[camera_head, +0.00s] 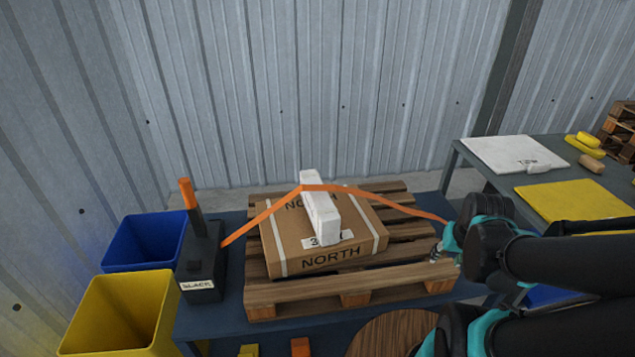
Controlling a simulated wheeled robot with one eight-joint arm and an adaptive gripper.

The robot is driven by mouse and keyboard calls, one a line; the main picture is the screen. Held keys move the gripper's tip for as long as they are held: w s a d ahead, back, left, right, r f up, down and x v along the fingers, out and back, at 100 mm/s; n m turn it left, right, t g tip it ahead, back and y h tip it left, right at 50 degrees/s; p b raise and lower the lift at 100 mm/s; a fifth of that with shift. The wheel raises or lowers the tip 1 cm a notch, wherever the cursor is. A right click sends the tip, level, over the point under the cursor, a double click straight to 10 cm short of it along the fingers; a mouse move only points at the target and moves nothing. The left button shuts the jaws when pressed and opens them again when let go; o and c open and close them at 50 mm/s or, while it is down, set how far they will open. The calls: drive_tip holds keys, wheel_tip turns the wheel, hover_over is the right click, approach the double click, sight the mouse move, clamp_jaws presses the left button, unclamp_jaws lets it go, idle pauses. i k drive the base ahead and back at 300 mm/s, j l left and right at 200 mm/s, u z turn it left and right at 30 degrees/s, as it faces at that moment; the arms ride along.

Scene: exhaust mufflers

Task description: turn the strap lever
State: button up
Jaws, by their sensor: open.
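The strap lever (189,194) is an upright dark bar with an orange grip, standing on a dark box (203,262) at the left of the table. A white label on the box appears to read SLACK. An orange strap (262,215) runs from the box up over a white block on a carton, then down to the right behind my arm. My gripper (437,252) is at the right of the pallet, far from the lever. It is open, small in view and partly hidden by my arm; nothing shows in it.
The carton (280,243), marked NORTH, sits on a wooden pallet (300,297) on the blue table, with the white block (321,215) on top. Blue (145,240) and yellow (118,310) bins stand left of the lever box. Another table (540,185) stands right; a metal wall is behind.

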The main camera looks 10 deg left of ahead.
sight(193, 210)
drive_tip(key=j+u, duration=0.15)
drive_tip(key=u, duration=1.6)
drive_tip(key=k+j, duration=0.05)
drive_tip(key=j, duration=0.05)
